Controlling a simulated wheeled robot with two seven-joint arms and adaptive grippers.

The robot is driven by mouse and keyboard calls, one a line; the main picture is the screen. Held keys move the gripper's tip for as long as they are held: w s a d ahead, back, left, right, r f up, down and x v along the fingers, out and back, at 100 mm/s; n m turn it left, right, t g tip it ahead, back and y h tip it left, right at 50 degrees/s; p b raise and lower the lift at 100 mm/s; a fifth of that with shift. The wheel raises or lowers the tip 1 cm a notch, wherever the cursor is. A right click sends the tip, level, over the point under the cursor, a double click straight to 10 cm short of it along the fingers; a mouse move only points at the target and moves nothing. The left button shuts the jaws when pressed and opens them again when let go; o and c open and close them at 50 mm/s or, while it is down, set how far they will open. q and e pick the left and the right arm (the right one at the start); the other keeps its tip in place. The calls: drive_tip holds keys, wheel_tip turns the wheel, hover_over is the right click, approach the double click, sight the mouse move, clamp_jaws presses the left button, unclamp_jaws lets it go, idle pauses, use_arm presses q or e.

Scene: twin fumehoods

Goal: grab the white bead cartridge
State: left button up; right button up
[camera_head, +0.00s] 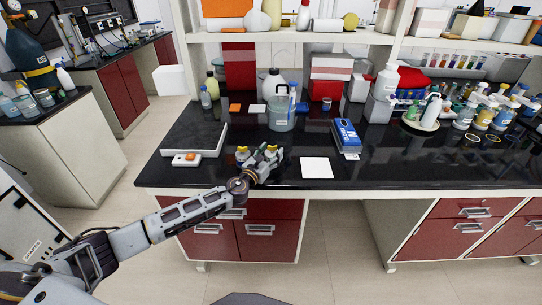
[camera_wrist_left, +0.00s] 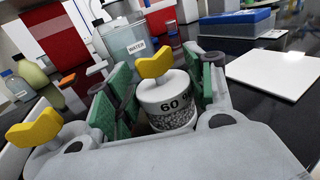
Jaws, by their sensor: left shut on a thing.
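The white bead cartridge (camera_wrist_left: 166,108) has a yellow wing-shaped top, a "60" label and a speckled bead window. My left gripper (camera_wrist_left: 163,78) is shut on it, with green pads at its left and right sides in the left wrist view. In the head view the left gripper (camera_head: 262,162) is over the front of the black bench, with the cartridge's yellow top (camera_head: 271,148) at its tip. I cannot tell whether the cartridge touches the bench. A second yellow wing top (camera_wrist_left: 36,128) is just left of the gripper; its body is mostly hidden. My right gripper is not in view.
A water jug (camera_head: 281,118) stands close behind the gripper. A white tray (camera_head: 205,143) and a small white device (camera_head: 186,159) lie to the left. A white square plate (camera_head: 317,168) and a blue device (camera_head: 346,135) are to the right.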

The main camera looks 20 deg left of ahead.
sight(271, 154)
use_arm(q)
drive_tip(key=shift+r, duration=0.8)
wheel_tip(271, 154, up, 7)
drive_tip(key=shift+r+p, duration=0.2)
drive_tip(key=shift+p, duration=0.95)
drive_tip(key=shift+r, duration=0.4)
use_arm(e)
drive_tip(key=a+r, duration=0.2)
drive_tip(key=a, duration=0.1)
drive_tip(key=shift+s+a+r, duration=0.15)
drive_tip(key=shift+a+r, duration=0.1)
